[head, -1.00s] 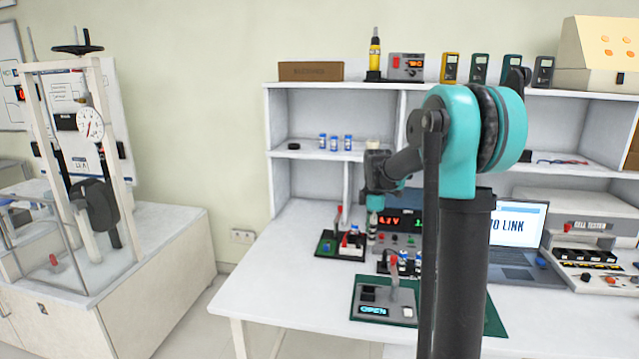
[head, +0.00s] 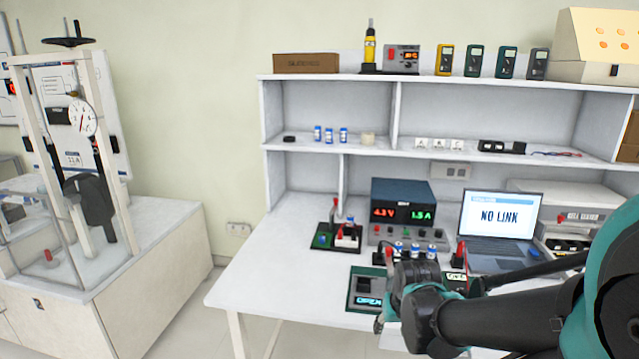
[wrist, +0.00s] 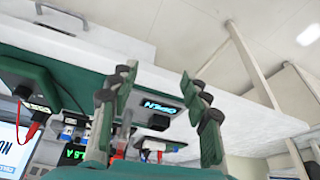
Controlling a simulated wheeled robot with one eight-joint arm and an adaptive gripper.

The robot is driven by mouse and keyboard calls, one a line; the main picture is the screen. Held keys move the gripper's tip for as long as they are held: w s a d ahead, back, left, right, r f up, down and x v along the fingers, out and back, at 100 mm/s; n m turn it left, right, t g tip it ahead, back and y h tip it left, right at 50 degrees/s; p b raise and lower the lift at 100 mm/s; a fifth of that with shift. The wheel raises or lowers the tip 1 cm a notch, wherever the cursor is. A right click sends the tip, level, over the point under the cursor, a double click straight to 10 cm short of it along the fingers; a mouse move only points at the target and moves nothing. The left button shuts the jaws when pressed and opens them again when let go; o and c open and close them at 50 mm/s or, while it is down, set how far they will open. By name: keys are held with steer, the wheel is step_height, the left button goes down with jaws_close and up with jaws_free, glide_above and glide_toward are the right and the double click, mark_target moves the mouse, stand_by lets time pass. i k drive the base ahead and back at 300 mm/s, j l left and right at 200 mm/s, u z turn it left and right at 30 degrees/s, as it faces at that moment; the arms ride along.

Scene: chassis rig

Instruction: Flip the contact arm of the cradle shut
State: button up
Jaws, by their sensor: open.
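In the wrist view, the OPEN display (wrist: 163,107) shows between my fingers. A pale upright piece with a red end (wrist: 120,147), beside the left finger, looks like the contact arm; I cannot tell whether a finger touches it. My gripper (wrist: 158,82) is open, with its two green-and-dark fingers apart and nothing seen gripped between them.
Behind the cradle stand blue cells (head: 415,249) and a power supply (head: 403,203). A red-handled fixture (head: 338,235) is at back left, and a laptop (head: 499,222) reading NO LINK at right. The bench's front left (head: 270,285) is clear.

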mark_target(333, 213)
steer(key=i+j+u, duration=0.15)
steer(key=j, duration=0.2)
steer(key=i+j+u, duration=0.2)
steer(key=j, duration=0.15)
steer(key=j+u, duration=0.15)
steer(key=j, duration=0.2)
steer(key=i+j+u, duration=0.2)
steer(key=j, duration=0.1)
